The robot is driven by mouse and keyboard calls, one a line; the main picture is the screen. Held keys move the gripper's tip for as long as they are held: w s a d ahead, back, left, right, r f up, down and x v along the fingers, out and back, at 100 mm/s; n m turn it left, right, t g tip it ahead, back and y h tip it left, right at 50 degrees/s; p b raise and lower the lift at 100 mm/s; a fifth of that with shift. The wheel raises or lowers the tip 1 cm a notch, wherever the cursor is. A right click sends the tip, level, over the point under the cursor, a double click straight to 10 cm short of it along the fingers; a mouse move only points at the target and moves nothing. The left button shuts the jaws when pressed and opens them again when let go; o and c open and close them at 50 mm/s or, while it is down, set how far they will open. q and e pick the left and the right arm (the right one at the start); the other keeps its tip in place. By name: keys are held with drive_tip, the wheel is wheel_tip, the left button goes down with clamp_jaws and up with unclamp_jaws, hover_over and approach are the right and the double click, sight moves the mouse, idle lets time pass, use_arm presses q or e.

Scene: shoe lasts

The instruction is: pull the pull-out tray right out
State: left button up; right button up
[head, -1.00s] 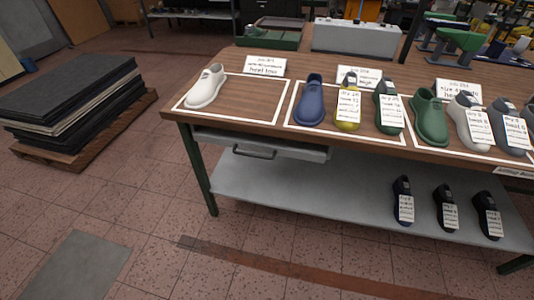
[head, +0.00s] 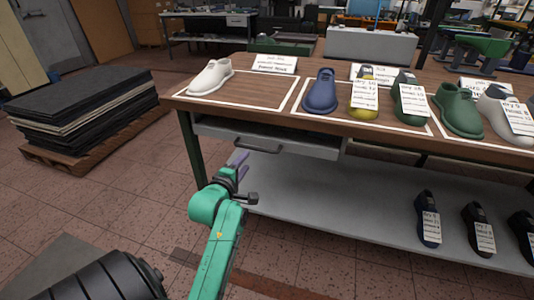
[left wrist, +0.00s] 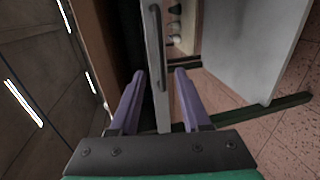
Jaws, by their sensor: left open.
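The grey pull-out tray (head: 310,149) sits under the left end of the wooden tabletop, with a dark bar handle (head: 258,147) on its front. It looks pushed in. My left gripper (head: 242,165) is open just in front of and slightly below the handle, near its left end. In the left wrist view the open purple fingers (left wrist: 160,71) stand either side of a narrow grey strip (left wrist: 155,45), part of the tray's front or handle; I cannot tell which. Contact is not clear. My right gripper is not in view.
The wooden table (head: 250,108) carries several shoe lasts and cards. A grey lower shelf (head: 330,195) below the tray holds dark lasts at the right. A pallet of dark sheets (head: 80,110) stands at the left. The floor before the tray is free apart from my arm.

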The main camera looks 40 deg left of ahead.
sight(257, 148)
use_arm(q)
drive_tip(key=b+x, duration=0.1)
drive_tip(key=x, duration=1)
drive_tip(key=shift+w+a+f, duration=0.1)
drive_tip(key=shift+w+a, duration=0.05)
drive_tip(key=shift+w, duration=0.05)
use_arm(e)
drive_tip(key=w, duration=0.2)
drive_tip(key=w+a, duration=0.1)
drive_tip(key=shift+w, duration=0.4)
use_arm(q)
clamp_jaws()
